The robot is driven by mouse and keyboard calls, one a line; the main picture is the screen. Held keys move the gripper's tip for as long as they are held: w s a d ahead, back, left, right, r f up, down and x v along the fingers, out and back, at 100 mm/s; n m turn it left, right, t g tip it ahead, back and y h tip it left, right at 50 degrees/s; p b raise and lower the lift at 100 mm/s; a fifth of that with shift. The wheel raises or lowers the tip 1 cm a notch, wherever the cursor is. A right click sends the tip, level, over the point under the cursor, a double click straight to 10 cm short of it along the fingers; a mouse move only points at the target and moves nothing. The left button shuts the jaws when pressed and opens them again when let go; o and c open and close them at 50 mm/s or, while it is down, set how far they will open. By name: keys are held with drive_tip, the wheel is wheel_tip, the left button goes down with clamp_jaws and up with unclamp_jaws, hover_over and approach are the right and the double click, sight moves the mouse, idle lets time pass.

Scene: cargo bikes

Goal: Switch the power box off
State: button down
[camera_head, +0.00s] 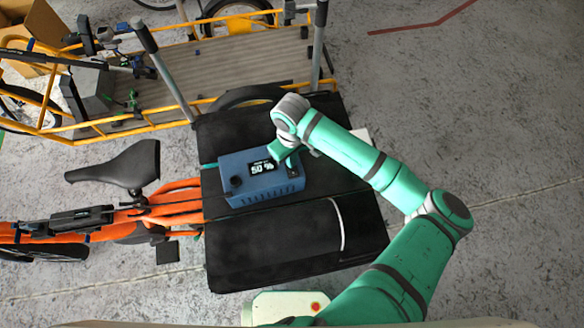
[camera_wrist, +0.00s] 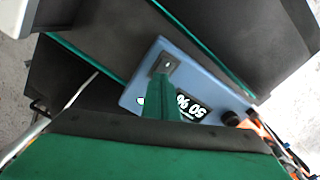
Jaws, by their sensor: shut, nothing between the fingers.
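The power box (camera_head: 262,188) is a blue box on the black cargo deck of the orange bike. Its lit display (camera_head: 262,167) reads 50 %, and it also shows in the wrist view (camera_wrist: 193,106). A black knob (camera_head: 236,183) sits on its left end. In the wrist view a small dark switch plate (camera_wrist: 165,64) is on the box's top, near one end. My gripper (camera_head: 279,152) is shut and empty over that end of the box. In the wrist view its green fingertips (camera_wrist: 163,78) overlap the switch plate's edge; I cannot tell whether they touch.
The orange bike's black saddle (camera_head: 118,163) stands left of the deck. A yellow-framed cargo bike (camera_head: 150,112) with upright grey posts is behind. A cardboard box (camera_head: 35,30) is at the far left.

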drive_tip(key=shift+f, duration=0.6)
idle(0.3)
wheel_tip(320, 180, up, 7)
idle(1.0)
idle(0.4)
